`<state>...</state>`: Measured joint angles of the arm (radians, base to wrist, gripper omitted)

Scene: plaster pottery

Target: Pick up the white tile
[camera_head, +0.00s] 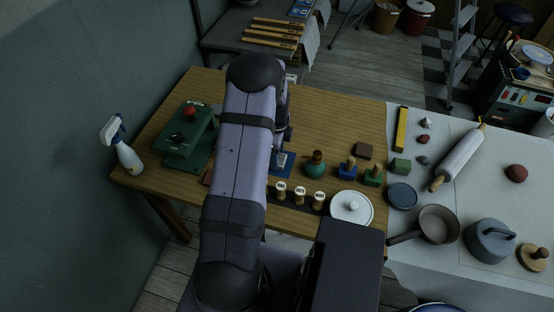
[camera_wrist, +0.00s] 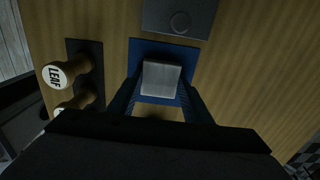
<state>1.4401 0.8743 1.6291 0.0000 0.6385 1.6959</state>
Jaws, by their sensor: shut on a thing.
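The white tile (camera_wrist: 161,78) shows in the wrist view as a small pale block, standing over a blue base (camera_wrist: 142,46). My gripper (camera_wrist: 159,92) has its two dark fingers on either side of the tile and is shut on it. Whether the tile is clear of the base cannot be told. In the head view my arm covers most of the gripper; part of the blue base (camera_head: 289,171) shows beside it with a pale piece on it.
Stamps with light round tops (camera_head: 300,196) stand close by; one reads LEAF (camera_wrist: 54,75) in the wrist view. A grey plate (camera_wrist: 157,14) lies beyond the base.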

